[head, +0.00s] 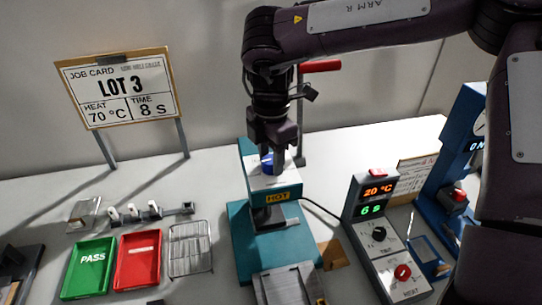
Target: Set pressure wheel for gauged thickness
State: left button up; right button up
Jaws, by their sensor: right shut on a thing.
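My right gripper (268,162) reaches down from above over the teal press (243,240). It is shut on a small blue wheel (266,158) on top of the press head, most of which the fingers hide. The press head has a white top and a label reading HOT (278,197). The wheel's markings cannot be read. A blue gauge stand (446,150) with a round dial stands at the right, partly hidden by my right arm. My left gripper is not in view.
A control box (379,232) shows 20 °C and 6 s. The job card (119,88) reads LOT 3, 70 °C, 8 s. A green PASS tray (88,268), a red tray (138,260) and a wire rack (190,248) lie at left. A red-handled lever (320,67) stands behind the gripper.

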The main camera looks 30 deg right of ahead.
aim_at(271, 159)
jog(key=shift+n, duration=0.6)
jog(key=o, duration=1)
notch_tip(271, 159, up, 8)
jog(key=shift+f, duration=0.1)
dwell(0.4)
